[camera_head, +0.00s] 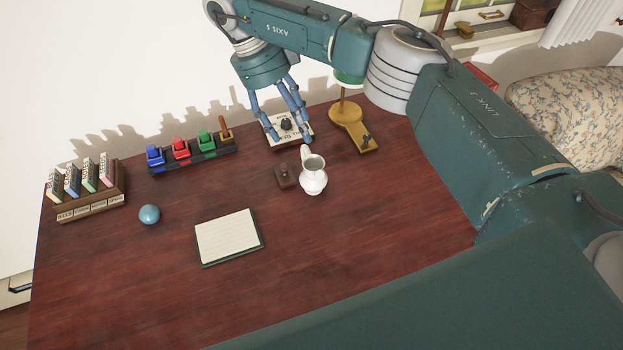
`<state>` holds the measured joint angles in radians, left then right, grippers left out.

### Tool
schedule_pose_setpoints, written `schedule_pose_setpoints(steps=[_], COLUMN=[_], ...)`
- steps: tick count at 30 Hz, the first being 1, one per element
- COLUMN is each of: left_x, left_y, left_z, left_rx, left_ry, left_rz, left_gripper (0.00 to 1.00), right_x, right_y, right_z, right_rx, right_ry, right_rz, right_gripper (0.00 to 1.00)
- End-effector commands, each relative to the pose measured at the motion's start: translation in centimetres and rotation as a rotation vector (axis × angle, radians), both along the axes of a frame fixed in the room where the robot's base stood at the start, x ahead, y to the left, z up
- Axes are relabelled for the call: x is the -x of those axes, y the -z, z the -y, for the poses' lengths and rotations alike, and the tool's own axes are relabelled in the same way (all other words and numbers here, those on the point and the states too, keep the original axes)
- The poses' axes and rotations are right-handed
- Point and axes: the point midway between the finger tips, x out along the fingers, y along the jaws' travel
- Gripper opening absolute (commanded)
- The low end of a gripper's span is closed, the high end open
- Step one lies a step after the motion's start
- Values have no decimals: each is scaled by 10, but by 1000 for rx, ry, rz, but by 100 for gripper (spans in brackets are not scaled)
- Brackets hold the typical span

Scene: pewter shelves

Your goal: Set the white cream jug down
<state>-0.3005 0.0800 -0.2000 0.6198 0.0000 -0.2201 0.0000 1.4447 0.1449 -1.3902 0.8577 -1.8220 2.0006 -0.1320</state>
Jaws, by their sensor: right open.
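The white cream jug (313,181) stands upright on the dark red wooden table (150,290), right of its middle. Nothing holds it. My right gripper (284,112) is open above the back of the table, beyond the jug and apart from it. Its fingers point down over a white panel with a dark knob (298,133), and no object shows between them. My left gripper is not in view.
A small brown block (286,177) sits just left of the jug. A wooden stand (349,122) is behind it. A notepad (228,238), blue ball (149,214), book rack (89,204) and coloured-item rack (194,156) lie left. The front table is clear.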

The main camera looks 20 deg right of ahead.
Motion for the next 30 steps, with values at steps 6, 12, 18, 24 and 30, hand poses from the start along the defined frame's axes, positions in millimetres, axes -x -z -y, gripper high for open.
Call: schedule_pose_setpoints(steps=[6, 12, 18, 24, 30], left_x=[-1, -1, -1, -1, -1], left_y=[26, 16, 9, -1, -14], left_z=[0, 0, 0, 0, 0], left_rx=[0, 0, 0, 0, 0], left_ry=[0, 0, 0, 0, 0], left_rz=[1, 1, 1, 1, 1], left_gripper=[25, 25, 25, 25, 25], right_x=[0, 8, 14, 19, 26], right_y=[27, 48, 72, 86, 114], right_z=[0, 8, 15, 20, 28], right_rx=[0, -1, 0, 0, 0], right_ry=[0, 0, 0, 1, 1], right_rz=[0, -4, -3, -4, -3], right_gripper=[63, 63, 63, 63, 63])
